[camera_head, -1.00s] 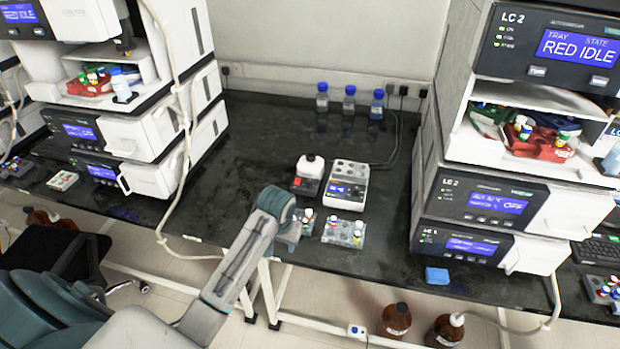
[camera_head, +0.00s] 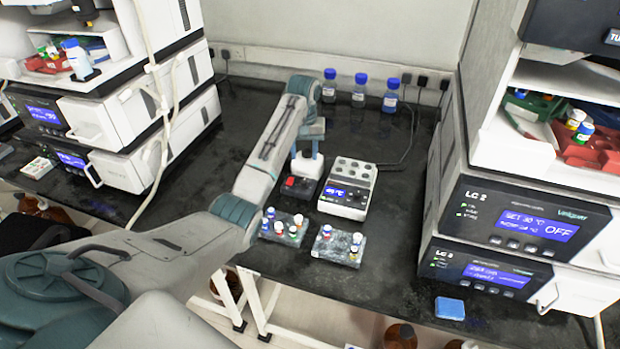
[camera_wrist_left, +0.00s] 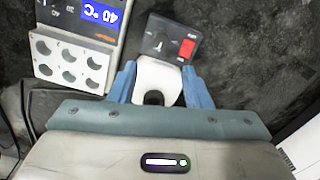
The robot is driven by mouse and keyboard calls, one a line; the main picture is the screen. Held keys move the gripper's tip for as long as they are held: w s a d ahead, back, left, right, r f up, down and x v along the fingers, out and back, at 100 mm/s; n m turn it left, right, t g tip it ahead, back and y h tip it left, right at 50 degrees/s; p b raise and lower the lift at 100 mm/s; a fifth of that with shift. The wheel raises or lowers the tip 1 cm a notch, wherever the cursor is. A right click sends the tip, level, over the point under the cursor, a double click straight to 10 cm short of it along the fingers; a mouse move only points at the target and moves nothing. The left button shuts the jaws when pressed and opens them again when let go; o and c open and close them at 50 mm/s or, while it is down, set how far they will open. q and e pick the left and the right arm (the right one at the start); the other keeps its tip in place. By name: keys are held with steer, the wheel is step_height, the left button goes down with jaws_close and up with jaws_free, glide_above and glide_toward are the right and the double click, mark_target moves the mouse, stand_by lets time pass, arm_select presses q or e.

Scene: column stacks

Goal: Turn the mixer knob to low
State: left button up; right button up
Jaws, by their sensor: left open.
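The mixer (camera_head: 301,188) is a small dark box with a red switch and a white top, standing on the black bench beside the heater block. In the left wrist view the mixer's dark front panel (camera_wrist_left: 163,40) shows the red switch (camera_wrist_left: 187,48) and a dark knob (camera_wrist_left: 157,46), whose setting is too small to read. My left gripper (camera_wrist_left: 159,70) is open, its blue fingers on either side of the mixer's white top (camera_wrist_left: 157,80); contact cannot be told. In the head view the left gripper (camera_head: 308,151) is over the mixer, mostly hidden by its wrist. My right gripper is not in view.
The heater block (camera_head: 348,189) with a blue display stands right of the mixer. Two vial racks, left (camera_head: 284,228) and right (camera_head: 338,246), stand in front. Several blue-capped bottles (camera_head: 359,92) stand at the back. Instrument stacks flank the bench; a blue block (camera_head: 450,308) lies front right.

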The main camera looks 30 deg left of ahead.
mark_target(304, 181)
arm_select(q)
steer(key=f, duration=0.2)
steer(key=s+f+p, duration=0.1)
steer(key=shift+f, duration=0.35)
steer(key=f, duration=0.3)
steer(key=shift+w+f, duration=0.15)
steer(key=shift+w, duration=0.05)
step_height(304, 181, down, 3)
steer(key=shift+r+p, duration=0.2)
steer(key=shift+p, duration=0.15)
steer(key=shift+f, duration=0.25)
steer(key=shift+c, duration=0.2)
steer(key=c, duration=0.7)
jaws_close()
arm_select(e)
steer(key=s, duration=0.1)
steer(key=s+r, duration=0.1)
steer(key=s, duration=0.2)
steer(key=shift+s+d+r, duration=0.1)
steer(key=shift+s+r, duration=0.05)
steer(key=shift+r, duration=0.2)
